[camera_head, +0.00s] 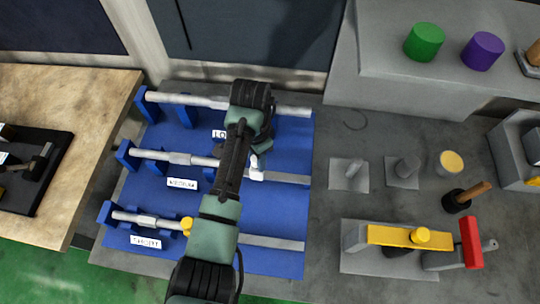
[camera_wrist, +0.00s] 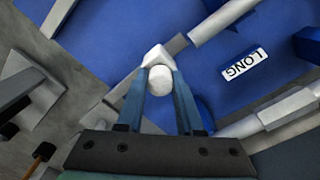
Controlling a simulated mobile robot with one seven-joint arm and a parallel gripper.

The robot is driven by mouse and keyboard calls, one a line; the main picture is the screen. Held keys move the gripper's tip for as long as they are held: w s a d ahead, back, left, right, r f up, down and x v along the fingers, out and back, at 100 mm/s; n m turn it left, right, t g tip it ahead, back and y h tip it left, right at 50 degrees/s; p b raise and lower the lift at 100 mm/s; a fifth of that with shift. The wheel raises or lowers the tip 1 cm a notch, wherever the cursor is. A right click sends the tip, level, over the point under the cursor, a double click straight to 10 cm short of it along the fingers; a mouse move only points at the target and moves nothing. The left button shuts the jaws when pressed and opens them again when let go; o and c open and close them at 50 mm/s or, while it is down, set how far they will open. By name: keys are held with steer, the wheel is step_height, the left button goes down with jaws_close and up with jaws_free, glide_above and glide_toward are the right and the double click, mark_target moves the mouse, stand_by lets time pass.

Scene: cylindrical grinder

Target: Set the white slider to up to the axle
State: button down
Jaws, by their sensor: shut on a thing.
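The white slider (camera_head: 257,172) sits on the middle row of the blue board, right of the middle axle (camera_head: 150,156). In the wrist view the slider (camera_wrist: 158,54) shows its pointed side facing the end of the middle axle (camera_wrist: 222,20).
The blue board (camera_head: 270,213) carries a long axle (camera_head: 185,100) behind and a short axle (camera_head: 146,220) with a yellow slider (camera_head: 187,226) in front. A yellow-topped clamp (camera_head: 395,236) stands to the right. A wooden table (camera_head: 60,95) is on the left.

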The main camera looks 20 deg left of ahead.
steer(key=shift+s+a, duration=0.3)
steer(key=shift+a, duration=0.65)
steer(key=shift+s+a, duration=0.25)
steer(key=shift+a, duration=0.7)
steer(key=c, duration=0.5)
jaws_free()
steer(key=shift+a, duration=0.1)
steer(key=shift+c, duration=0.2)
step_height(320, 180, up, 13)
steer(key=p, duration=0.3)
